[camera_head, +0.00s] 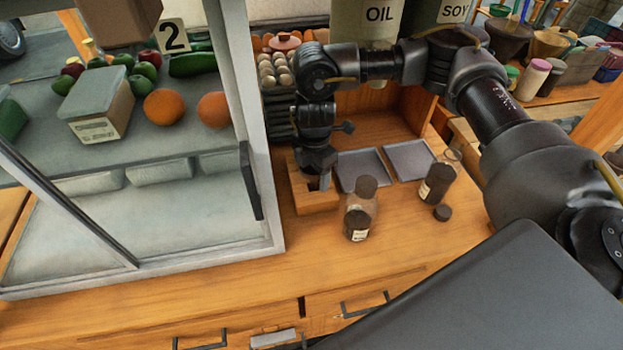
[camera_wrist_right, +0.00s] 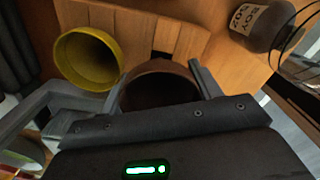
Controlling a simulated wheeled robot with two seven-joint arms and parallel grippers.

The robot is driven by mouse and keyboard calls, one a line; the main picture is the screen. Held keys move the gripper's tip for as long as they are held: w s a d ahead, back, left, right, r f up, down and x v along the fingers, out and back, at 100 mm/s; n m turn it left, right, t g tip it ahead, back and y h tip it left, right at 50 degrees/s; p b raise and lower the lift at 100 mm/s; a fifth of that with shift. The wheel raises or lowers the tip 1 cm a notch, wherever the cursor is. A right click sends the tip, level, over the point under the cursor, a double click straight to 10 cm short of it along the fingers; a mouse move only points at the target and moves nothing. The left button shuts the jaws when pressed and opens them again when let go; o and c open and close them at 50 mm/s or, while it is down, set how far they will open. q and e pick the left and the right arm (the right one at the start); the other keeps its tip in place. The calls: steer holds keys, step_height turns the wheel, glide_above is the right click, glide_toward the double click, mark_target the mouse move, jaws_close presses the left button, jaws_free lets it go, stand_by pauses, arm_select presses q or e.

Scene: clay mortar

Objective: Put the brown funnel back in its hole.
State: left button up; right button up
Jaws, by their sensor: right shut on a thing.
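My right gripper (camera_head: 319,181) is low over a small wooden block (camera_head: 316,204) on the counter, beside the glass cabinet. In the right wrist view it is shut on the brown funnel (camera_wrist_right: 160,86), whose round dark mouth shows between the fingers. The funnel's lower part is hidden, so I cannot tell whether it touches the block or sits in a hole. A yellow funnel (camera_wrist_right: 88,59) is beside the brown one in the wrist view. The brown funnel is hidden behind my gripper in the head view. My left gripper is not in view.
Two grey trays (camera_head: 362,170) lie behind. The cabinet frame (camera_head: 262,215) is close on the left. The front counter strip is clear.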

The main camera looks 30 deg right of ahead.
steer(key=shift+f, duration=0.3)
stand_by(0.4)
steer(key=shift+f+b, duration=0.35)
steer(key=shift+f, duration=0.2)
